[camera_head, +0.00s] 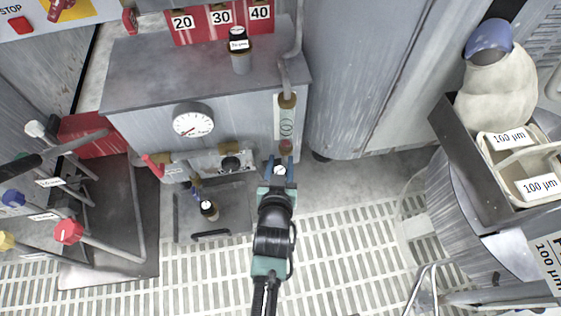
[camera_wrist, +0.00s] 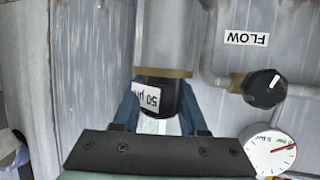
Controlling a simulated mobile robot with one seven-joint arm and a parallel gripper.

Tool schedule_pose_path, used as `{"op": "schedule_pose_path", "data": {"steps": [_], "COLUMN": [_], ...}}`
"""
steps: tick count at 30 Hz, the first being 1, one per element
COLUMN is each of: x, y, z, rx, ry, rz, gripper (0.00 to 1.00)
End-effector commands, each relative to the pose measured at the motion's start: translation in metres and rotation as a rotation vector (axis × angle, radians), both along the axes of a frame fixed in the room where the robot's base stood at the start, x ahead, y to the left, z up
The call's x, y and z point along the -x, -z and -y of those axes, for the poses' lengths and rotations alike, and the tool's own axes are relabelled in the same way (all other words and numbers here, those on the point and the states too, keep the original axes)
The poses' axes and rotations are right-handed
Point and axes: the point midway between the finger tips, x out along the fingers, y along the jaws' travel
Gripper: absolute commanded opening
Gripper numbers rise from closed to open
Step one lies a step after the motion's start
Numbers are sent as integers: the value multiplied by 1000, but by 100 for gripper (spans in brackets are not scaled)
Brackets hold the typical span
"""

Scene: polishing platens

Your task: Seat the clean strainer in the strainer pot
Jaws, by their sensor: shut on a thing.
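My gripper (camera_head: 280,166) is in front of the grey machine. In the wrist view, its blue fingers (camera_wrist: 160,115) are shut on the black cap of the strainer (camera_wrist: 177,94), which carries a white 50 µm label. The cap lines up with the brass rim of the grey strainer pot (camera_wrist: 163,40) and seems to meet it. Whether it is fully down I cannot tell. The strainer's lower part is hidden. In the head view, my gripper hides most of the pot.
A black-topped, labelled grey cylinder (camera_head: 240,60) stands on the machine top (camera_head: 150,75). A gauge (camera_head: 193,121) and a flow knob (camera_wrist: 265,87) are left of my gripper. A sight glass (camera_head: 286,118) is just behind.

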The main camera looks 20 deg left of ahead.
Motion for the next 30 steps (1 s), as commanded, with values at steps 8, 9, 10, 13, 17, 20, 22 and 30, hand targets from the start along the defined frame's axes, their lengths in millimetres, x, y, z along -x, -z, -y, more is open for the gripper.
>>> {"op": "schedule_pose_path", "data": {"steps": [8, 9, 10, 13, 17, 20, 22, 30], "x": [0, 0, 0, 0, 0, 0, 0, 0], "y": [7, 8, 9, 11, 15, 17, 19, 26], "z": [0, 0, 0, 0, 0, 0, 0, 0], "rx": [-1, -1, -1, -1, -1, -1, -1, -1], "ry": [0, 0, 0, 0, 0, 0, 0, 0], "rz": [2, 2, 2, 2, 2, 2, 2, 2], "gripper": [0, 0, 0, 0, 0, 0, 0, 0]}}
